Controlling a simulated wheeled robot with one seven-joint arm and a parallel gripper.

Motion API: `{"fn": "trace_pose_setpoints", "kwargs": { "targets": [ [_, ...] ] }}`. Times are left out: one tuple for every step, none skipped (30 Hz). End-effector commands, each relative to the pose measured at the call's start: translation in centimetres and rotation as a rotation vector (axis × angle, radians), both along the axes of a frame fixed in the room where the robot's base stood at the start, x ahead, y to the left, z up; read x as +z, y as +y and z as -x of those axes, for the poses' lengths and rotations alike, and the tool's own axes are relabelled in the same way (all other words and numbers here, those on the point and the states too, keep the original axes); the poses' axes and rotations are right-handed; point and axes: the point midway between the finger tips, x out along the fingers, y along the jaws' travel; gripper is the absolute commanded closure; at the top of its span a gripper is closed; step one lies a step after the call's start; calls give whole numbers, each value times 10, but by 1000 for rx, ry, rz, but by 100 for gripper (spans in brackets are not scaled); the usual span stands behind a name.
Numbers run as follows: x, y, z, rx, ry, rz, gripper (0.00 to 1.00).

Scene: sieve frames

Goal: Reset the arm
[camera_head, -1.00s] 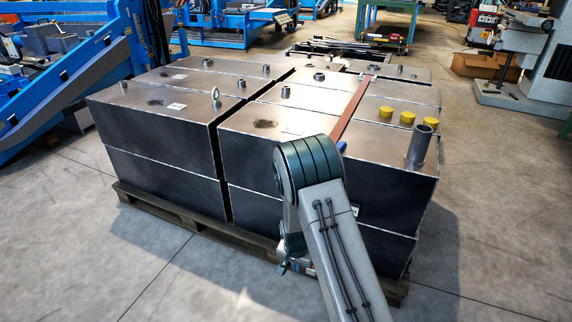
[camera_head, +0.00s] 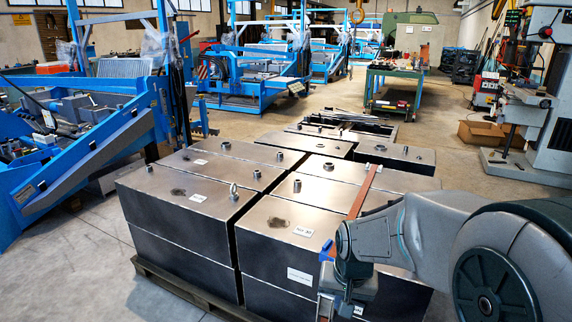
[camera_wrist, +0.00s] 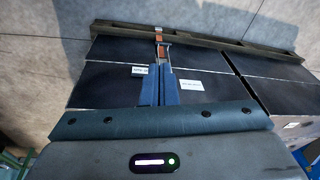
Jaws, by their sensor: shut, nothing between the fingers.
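In the head view my arm comes in from the lower right, across the front right of the metal tanks (camera_head: 275,218). My gripper (camera_head: 325,306) hangs down at the front of the tanks, low in the picture and partly cut off by the bottom edge. The wrist view looks along my gripper (camera_wrist: 162,52), with its blue fingers together and nothing seen between them. Dark tank sides with white labels lie beyond the fingers. I cannot tell how far the fingers are from the tank sides.
The tanks stand on a wooden pallet (camera_head: 190,291), whose edge also shows in the wrist view (camera_wrist: 210,44). Blue machinery (camera_head: 70,150) stands left. The floor at front left is clear.

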Motion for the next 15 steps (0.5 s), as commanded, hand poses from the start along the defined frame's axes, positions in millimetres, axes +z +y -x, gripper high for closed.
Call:
{"fn": "trace_pose_setpoints", "kwargs": {
  "targets": [
    [39,-4,13,13,-15,2,100],
    [52,-6,20,25,-18,5,100],
    [69,-9,30,38,-22,9,100],
    [81,-11,38,49,-27,12,100],
    [93,-13,45,59,-31,15,100],
    [109,-16,56,73,-35,21,100],
    [120,-18,64,83,-39,25,100],
    [130,-19,72,92,-42,30,100],
    [143,-22,81,105,-46,36,100],
    [151,-23,88,113,-49,40,100],
    [158,-24,95,122,-52,45,100],
    [167,-26,103,131,-54,51,100],
    [172,-27,108,137,-57,55,100],
    [177,-28,113,145,-58,58,100],
    [182,-29,118,151,-59,63,100]
  ]
}}
